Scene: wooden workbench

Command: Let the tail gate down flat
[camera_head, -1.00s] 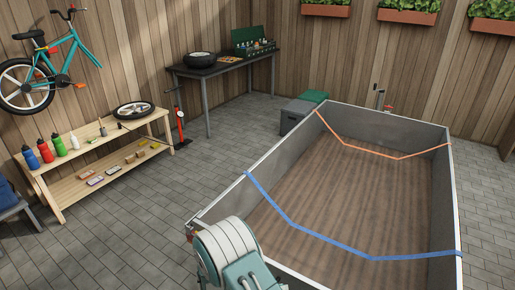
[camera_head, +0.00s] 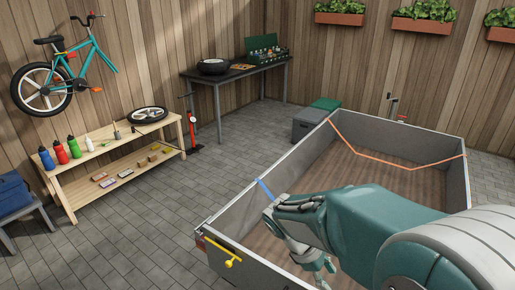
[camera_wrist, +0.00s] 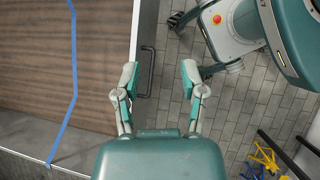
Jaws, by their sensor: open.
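The grey trailer (camera_head: 320,143) has its tail gate (camera_head: 262,268) at the near end, which looks upright. A yellow latch handle (camera_head: 224,253) sits on the gate's outer face near the left corner. In the wrist view, the gate's pale top edge (camera_wrist: 137,30) runs up the picture, with a dark pull handle (camera_wrist: 147,72) beside it on the outer side. My gripper (camera_wrist: 160,78) is open and empty, its fingers on either side of the handle in the picture. I cannot tell the height between them. In the head view, my gripper (camera_head: 312,265) hangs over the near end, partly hidden by my arm.
A blue strap (camera_wrist: 73,70) and an orange strap (camera_head: 375,158) cross the trailer bed. A wooden bench (camera_head: 130,165) with bottles stands left. Yellow and blue objects (camera_wrist: 265,158) lie lower right in the wrist view. Paving (camera_head: 135,235) left of the trailer is clear.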

